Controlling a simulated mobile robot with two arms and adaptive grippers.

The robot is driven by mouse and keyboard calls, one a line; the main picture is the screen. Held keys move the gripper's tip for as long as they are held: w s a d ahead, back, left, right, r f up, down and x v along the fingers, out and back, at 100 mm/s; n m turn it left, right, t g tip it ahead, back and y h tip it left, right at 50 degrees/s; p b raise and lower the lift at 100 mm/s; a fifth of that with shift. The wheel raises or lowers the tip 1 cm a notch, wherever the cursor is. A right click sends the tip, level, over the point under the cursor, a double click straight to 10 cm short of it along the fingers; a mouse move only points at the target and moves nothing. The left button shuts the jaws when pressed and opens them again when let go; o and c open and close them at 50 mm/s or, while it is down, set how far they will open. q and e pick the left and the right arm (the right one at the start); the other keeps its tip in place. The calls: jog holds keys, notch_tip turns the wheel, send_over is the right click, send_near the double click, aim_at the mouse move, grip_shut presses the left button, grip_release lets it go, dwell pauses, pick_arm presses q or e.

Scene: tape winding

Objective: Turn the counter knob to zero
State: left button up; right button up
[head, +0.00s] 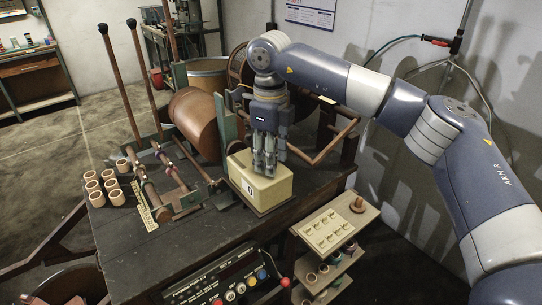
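The cream counter box (277,188) sits on the dark workbench, with a small white window on its front face that seems to show one digit, too small to read surely. My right gripper (265,168) points down at the top of the box, its fingertips at or just above the top face. I cannot tell if they touch. The fingers look close together, and whether they are shut on the knob is unclear. The knob itself is not visible; the fingers may hide it. My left gripper is out of view.
The workbench (185,245) holds several tan spools (94,187) at its left. A copper-brown drum (195,122) and two tall black-tipped levers (122,85) stand behind. A control panel (225,285) is at the front, and a small shelf rack (335,225) stands at the right.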

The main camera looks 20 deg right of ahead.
notch_tip(320, 180, up, 12)
jog(key=shift+s, duration=0.15)
dwell(0.6)
